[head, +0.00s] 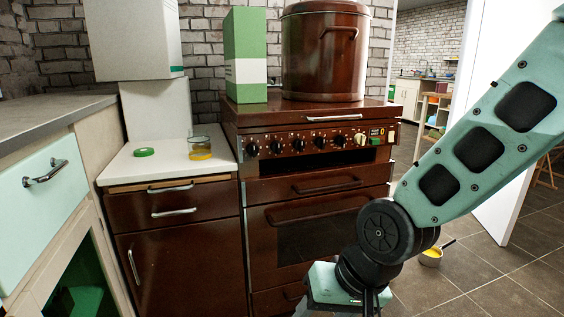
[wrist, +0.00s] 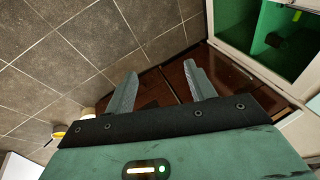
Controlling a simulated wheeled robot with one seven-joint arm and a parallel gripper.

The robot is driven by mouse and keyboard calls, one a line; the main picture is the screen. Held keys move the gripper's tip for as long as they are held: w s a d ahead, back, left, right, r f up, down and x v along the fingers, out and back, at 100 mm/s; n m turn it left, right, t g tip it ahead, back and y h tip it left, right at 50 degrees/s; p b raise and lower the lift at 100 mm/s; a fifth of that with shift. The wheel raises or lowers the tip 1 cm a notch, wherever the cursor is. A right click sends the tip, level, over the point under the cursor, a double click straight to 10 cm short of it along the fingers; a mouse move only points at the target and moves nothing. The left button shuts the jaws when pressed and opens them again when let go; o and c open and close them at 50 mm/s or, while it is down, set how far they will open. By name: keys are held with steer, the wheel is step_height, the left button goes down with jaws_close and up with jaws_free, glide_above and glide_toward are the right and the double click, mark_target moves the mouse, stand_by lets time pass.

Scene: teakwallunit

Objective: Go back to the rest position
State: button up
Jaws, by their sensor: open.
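My gripper (wrist: 160,88) is open and empty in the wrist view, its two grey fingers apart. It points toward the tiled floor (wrist: 85,50) and the foot of the dark red-brown cabinet fronts (wrist: 178,76). In the head view my arm comes in from the right and bends down in front of the brown stove (head: 315,230); the fingertips are hidden below the picture's lower edge.
A glass with yellow contents (head: 200,149) and a green lid (head: 144,152) are on the white counter left of the stove. A brown pot (head: 325,60) and green-white carton (head: 246,60) stand on the stove. A yellow-filled pan (head: 431,256) is on the floor right.

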steer(key=s+d+r+n+g+h, duration=0.3)
steer(key=s+d+n, duration=0.35)
steer(key=s, duration=0.55)
step_height(320, 180, up, 32)
steer(key=d+t+p, duration=0.1)
steer(key=p, duration=2.9)
steer(key=shift+s+d+f, duration=0.15)
steer(key=shift+s+f, duration=0.05)
steer(key=shift+f, duration=0.05)
steer(key=shift+m, duration=0.25)
